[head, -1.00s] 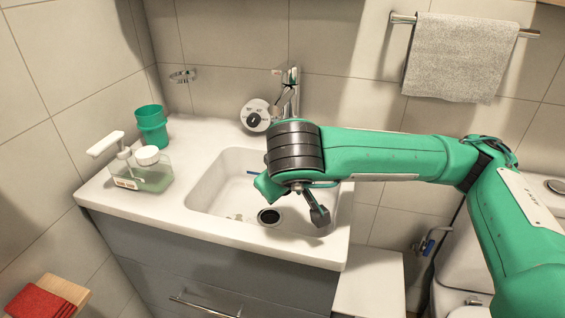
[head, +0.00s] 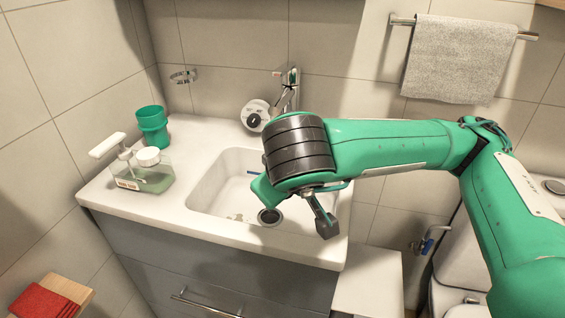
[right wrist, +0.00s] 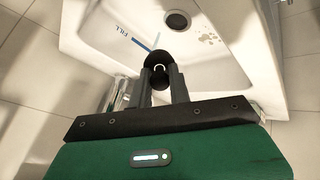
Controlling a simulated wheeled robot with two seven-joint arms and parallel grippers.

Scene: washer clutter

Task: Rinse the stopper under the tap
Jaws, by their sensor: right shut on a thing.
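My right gripper (right wrist: 161,88) is shut on the black stopper (right wrist: 157,60), a round dark piece with a pale ring, in the right wrist view. It is over the white sink basin (right wrist: 205,70). The chrome tap (head: 290,88) stands at the back of the sink, partly behind my arm. No water is seen running from it. My left gripper is not in view.
The dark drain hole (head: 269,216) is in the basin floor, with small brownish specks beside it. A green cup (head: 152,127) and a soap dispenser (head: 145,175) stand on the left counter. A round white dial (head: 255,116) is beside the tap.

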